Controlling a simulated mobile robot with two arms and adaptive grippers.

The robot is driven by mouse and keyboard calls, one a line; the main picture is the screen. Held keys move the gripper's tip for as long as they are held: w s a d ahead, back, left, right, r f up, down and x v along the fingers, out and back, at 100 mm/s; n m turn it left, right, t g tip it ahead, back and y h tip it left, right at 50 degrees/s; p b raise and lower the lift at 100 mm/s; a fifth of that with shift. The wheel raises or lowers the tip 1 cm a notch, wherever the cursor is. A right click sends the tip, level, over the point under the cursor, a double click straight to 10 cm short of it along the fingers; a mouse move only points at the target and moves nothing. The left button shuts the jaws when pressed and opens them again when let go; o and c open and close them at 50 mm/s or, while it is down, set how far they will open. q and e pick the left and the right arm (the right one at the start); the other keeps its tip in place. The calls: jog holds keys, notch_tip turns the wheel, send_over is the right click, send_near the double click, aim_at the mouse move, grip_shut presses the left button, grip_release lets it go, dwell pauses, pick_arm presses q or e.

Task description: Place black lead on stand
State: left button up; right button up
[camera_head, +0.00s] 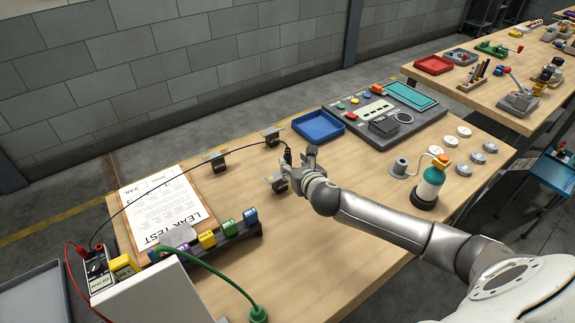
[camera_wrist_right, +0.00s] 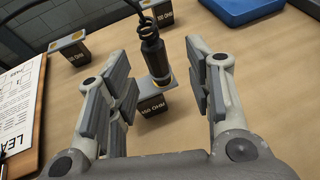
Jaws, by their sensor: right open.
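The black lead's plug (camera_head: 288,156) is upright at my right gripper, and its thin black cable arcs left to a meter (camera_head: 96,268). In the right wrist view the black plug (camera_wrist_right: 153,50) has a gold ring near its lower end. That end meets the top of a small dark stand (camera_wrist_right: 152,107) with an OHM label; I cannot tell whether it is fully seated. The stand also shows in the head view (camera_head: 277,184). My right gripper (camera_wrist_right: 158,78) is open, its fingers on either side of the plug and apart from it. My left gripper is out of view.
Two similar stands (camera_head: 215,160) (camera_head: 271,136) are farther back. A blue tray (camera_head: 318,126) and a control panel (camera_head: 385,112) lie behind right. A leak test clipboard (camera_head: 165,205) and a rack of coloured blocks (camera_head: 240,232) are to the left. A green-white bottle (camera_head: 430,184) stands right.

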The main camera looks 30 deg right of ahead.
aim_at(289, 161)
jog(key=shift+a+p+x, duration=0.15)
jog(key=shift+p+x, duration=0.05)
jog(key=shift+x, duration=1.15)
jog(key=shift+a+p+x, duration=0.15)
jog(key=shift+x, duration=1.2)
jog(key=shift+w+r, duration=0.1)
grip_shut()
